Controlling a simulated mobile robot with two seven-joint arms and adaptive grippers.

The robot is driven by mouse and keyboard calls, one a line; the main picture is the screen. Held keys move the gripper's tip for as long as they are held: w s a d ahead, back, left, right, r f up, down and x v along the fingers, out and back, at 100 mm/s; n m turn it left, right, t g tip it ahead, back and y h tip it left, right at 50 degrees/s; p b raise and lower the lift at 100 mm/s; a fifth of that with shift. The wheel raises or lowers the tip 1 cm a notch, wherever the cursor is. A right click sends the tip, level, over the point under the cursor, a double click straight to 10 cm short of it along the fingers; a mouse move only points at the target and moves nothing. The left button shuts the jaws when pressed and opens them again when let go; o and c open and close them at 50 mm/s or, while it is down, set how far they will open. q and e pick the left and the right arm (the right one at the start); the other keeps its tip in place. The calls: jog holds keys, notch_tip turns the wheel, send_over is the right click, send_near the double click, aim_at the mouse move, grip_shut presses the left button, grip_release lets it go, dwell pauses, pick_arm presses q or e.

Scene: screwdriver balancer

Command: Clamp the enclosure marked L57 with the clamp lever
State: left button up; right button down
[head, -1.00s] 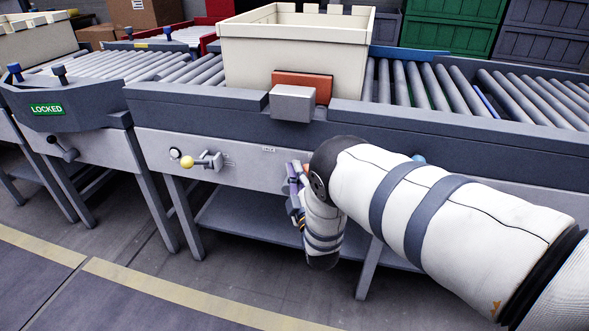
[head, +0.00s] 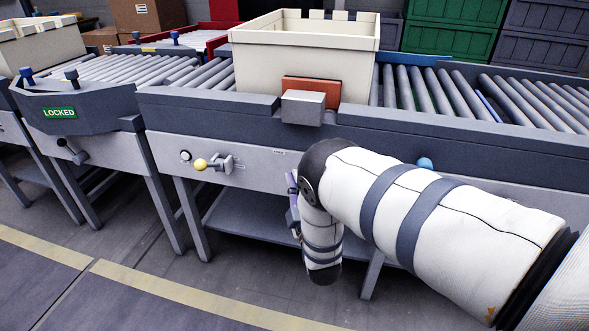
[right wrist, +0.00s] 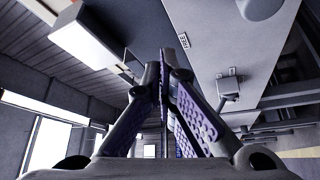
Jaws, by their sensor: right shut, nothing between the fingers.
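A cream open-topped crate (head: 295,55) stands on the roller conveyor; I can read no L57 mark. A grey clamp block (head: 303,107) with an orange-brown pad (head: 318,88) is at its front. A lever with a yellow knob (head: 200,164) sticks out from the front panel, its knob to the left; its mount also shows in the right wrist view (right wrist: 228,84). My right gripper (head: 292,183) is right of the lever, apart from it, partly hidden by my arm. In the right wrist view its fingers (right wrist: 165,58) are shut and empty. My left gripper is not in view.
A blue knob (head: 425,163) shows behind my arm. At left is another conveyor section with a green LOCKED sign (head: 59,114) and a dark lever (head: 72,152). Green crates (head: 455,25) stand behind.

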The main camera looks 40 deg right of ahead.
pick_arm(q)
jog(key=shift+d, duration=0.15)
pick_arm(e)
jog(key=v, duration=0.5)
jog(key=shift+s+f, duration=0.15)
jog(key=shift+f, duration=0.15)
